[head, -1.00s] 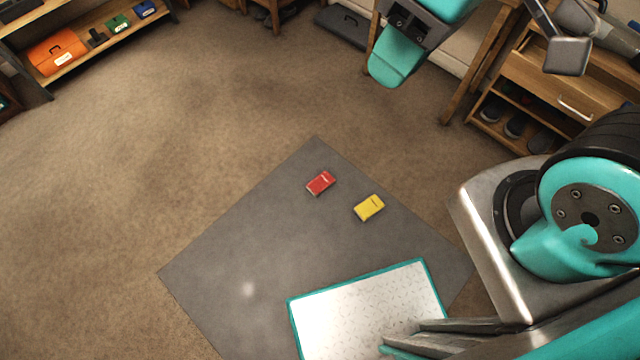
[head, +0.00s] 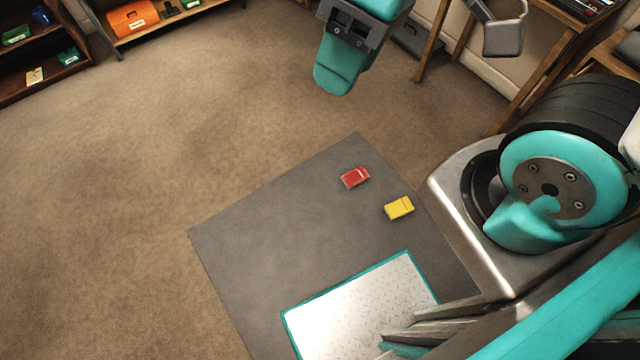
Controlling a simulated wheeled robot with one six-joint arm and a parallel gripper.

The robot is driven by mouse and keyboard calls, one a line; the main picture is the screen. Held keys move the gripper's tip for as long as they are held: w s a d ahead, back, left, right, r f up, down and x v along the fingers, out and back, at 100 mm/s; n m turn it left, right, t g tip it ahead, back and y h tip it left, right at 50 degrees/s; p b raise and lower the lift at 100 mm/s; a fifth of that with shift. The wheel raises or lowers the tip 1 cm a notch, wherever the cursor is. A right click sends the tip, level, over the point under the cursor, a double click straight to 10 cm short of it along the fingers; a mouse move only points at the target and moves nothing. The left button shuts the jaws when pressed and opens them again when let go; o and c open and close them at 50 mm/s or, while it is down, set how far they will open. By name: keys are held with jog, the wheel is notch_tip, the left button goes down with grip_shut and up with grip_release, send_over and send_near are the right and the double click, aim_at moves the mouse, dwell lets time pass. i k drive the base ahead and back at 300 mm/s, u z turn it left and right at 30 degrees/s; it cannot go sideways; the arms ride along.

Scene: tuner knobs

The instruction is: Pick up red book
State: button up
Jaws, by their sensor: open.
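The red book (head: 355,177) lies flat near the far corner of a dark grey mat (head: 270,230) on the floor. A yellow book (head: 399,208) lies just to its right and nearer, not touching it. My gripper (head: 420,62) is at the top of the head view, partly cut off by the frame. Nothing is held. In the picture it is above the red book, with a clear gap; its height over the floor is hard to tell.
A white patterned panel with a teal rim (head: 290,322) lies on the near part of the mat. Open brown carpet (head: 140,170) fills the left. Shelves with boxes, including an orange case (head: 133,18), stand at the back left. Wooden furniture (head: 545,75) stands at the upper right.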

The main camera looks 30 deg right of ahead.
aim_at(357, 177)
jog(key=u, duration=0.7)
jog(key=i, duration=1.2)
jog(key=z, duration=2.2)
